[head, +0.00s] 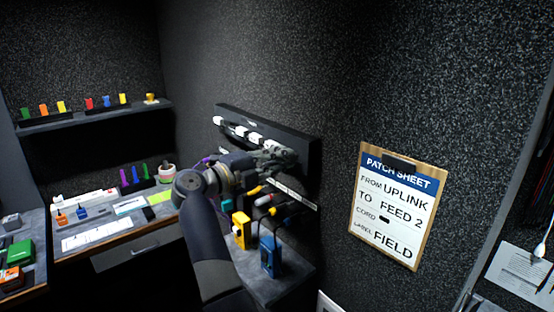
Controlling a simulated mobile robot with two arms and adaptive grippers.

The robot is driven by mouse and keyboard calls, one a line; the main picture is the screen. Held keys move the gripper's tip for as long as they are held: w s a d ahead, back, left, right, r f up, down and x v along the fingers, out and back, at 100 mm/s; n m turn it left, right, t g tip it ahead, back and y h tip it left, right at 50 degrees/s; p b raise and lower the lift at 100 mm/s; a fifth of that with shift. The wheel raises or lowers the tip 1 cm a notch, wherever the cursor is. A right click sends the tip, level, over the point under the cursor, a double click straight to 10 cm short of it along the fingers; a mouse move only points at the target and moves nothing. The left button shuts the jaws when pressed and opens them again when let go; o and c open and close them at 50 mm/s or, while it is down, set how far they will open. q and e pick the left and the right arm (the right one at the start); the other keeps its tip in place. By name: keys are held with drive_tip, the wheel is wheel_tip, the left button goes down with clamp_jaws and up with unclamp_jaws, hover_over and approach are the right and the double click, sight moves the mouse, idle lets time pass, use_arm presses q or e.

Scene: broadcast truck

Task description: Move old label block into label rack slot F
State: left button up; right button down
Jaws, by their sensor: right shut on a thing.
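My right gripper (284,158) reaches up from the bottom of the head view to a dark wall panel (300,140). It is shut at the right end of a row of white blocks (254,137) on that panel. What it holds, which I take for the old label block, is hidden by the fingers. A white rack-like strip (88,200) lies on the left desk; I cannot tell whether it is the label rack, and no slot letter F is readable. My left gripper is not in view.
Below the panel are a yellow box (241,230), a blue box (270,256) and cords. A patch sheet board (398,205) hangs to the right, reading UPLINK, FEED 2, FIELD. A shelf (90,115) with coloured pieces is at the left, above the desk (125,229).

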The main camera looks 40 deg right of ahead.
drive_tip(key=shift+d+r, duration=0.1)
drive_tip(key=shift+d, duration=0.1)
drive_tip(key=shift+d, duration=0.25)
drive_tip(key=c, duration=1.4)
unclamp_jaws()
drive_tip(key=shift+c, duration=0.2)
